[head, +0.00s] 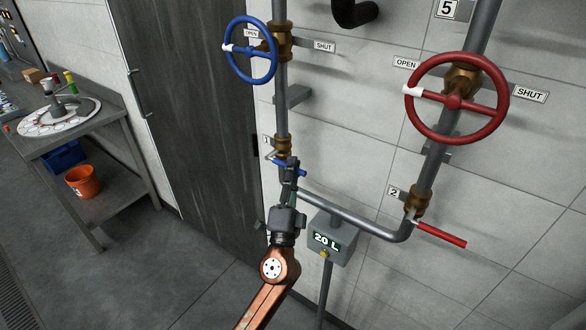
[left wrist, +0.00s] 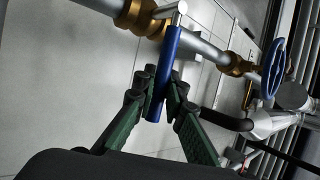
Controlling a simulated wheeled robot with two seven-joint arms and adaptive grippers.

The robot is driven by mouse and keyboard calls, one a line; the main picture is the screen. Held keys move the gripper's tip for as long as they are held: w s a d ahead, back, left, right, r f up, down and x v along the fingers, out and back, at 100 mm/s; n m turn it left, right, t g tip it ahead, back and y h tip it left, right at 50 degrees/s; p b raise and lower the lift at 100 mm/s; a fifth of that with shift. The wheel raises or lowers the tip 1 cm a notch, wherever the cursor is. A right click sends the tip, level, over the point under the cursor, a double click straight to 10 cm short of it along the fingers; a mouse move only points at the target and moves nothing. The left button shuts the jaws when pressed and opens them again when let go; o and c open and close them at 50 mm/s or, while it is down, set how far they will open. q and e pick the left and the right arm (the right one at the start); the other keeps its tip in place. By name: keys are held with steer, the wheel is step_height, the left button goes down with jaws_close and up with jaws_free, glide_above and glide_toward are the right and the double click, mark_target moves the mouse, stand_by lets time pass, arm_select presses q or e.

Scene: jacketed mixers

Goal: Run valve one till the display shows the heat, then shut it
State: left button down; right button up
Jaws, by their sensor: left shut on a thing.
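Valve one is the brass valve (head: 283,146) with a "1" plate (head: 267,142) on the left pipe. Its blue lever (head: 279,162) stands crosswise to the pipe, partly hidden by my gripper. My left gripper (head: 290,170) is shut on this lever. In the left wrist view, the green fingers (left wrist: 163,98) close around the lower part of the blue lever (left wrist: 169,58). The grey display box (head: 329,238) reads "20 L". My right gripper is in neither view.
A blue handwheel (head: 250,50) and a red handwheel (head: 456,98) have OPEN and SHUT plates. A red lever (head: 441,234) sits on valve two (head: 417,202), at right. A bench (head: 75,135) with an orange bucket (head: 83,181) below stands at left.

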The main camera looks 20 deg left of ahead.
arm_select(q)
steer(key=c, duration=2)
jaws_free()
steer(key=shift+f, duration=0.1)
steer(key=shift+o, duration=0.2)
steer(key=shift+s, duration=0.1)
steer(key=v, duration=1.2)
